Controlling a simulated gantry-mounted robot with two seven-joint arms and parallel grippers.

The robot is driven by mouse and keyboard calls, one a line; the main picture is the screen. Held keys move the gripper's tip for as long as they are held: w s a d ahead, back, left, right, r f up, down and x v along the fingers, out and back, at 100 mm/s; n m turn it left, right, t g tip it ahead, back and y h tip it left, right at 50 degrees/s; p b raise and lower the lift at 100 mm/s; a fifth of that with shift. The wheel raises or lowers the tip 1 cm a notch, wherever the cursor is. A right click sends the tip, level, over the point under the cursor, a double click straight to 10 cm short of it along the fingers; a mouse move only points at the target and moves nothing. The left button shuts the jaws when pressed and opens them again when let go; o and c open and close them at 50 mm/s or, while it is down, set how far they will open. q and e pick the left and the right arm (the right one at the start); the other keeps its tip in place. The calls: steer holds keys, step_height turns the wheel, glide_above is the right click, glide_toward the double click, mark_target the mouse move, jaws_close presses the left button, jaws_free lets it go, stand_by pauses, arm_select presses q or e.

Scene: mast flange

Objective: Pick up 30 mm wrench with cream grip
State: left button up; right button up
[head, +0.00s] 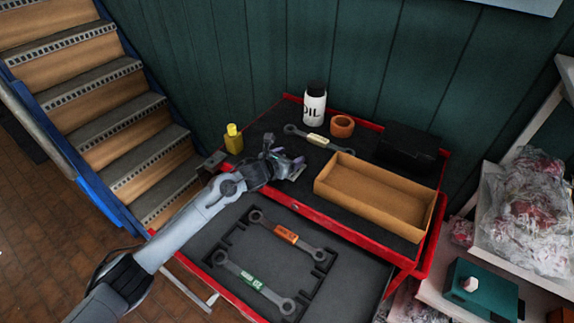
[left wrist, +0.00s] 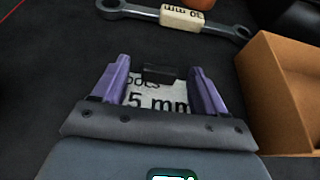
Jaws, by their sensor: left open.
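The wrench with the cream grip (head: 317,140) lies flat on the dark top of the red tool cart, in front of the oil bottle. In the left wrist view its cream grip (left wrist: 181,18) is at the top, with upside-down print that looks like "30 mm". My left gripper (head: 290,166) is over the cart top, nearer the front edge than the wrench and apart from it. Its purple fingers (left wrist: 158,85) are open, and the wrench lies beyond their tips. A pale patch printed "5 mm" shows between the fingers; I cannot tell what it belongs to.
On the cart top stand an oil bottle (head: 314,104), an orange ring (head: 342,126), a yellow bottle (head: 233,139), a black case (head: 408,151) and an open cardboard box (head: 375,208) right of my gripper. The open drawer below holds orange-grip (head: 286,233) and green-grip (head: 252,281) wrenches.

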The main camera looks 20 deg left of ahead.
arm_select(q)
steer(key=shift+c, duration=0.4)
steer(key=c, duration=1)
steer(key=shift+c, duration=0.2)
